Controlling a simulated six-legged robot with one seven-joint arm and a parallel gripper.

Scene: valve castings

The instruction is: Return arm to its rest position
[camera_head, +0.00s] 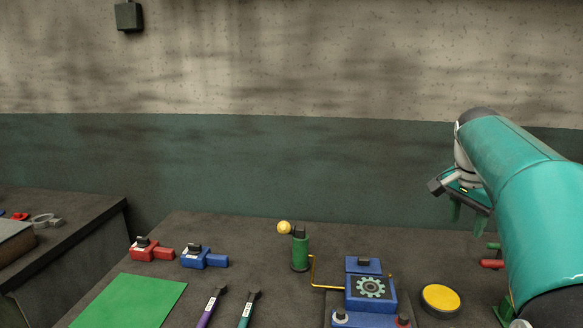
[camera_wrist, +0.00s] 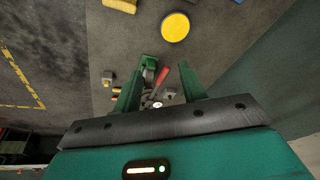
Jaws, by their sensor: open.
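My teal arm comes in from the right of the head view, with my gripper (camera_head: 468,216) above the right part of the bench. In the wrist view the two green fingers of my gripper (camera_wrist: 160,80) stand apart with nothing held between them. Beyond and below the fingers lies a red-handled part (camera_wrist: 161,77) beside a green piece (camera_wrist: 149,63). Red and green ends (camera_head: 491,264) also show at the right in the head view, partly hidden by my arm.
The bench holds a red casting (camera_head: 151,251), a blue casting (camera_head: 204,258), a green mat (camera_head: 130,301), a green post with a yellow ball (camera_head: 300,250), a blue gear-marked block (camera_head: 371,289) and a yellow disc (camera_head: 441,299). A side bench (camera_head: 75,250) stands left. Air above the bench is clear.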

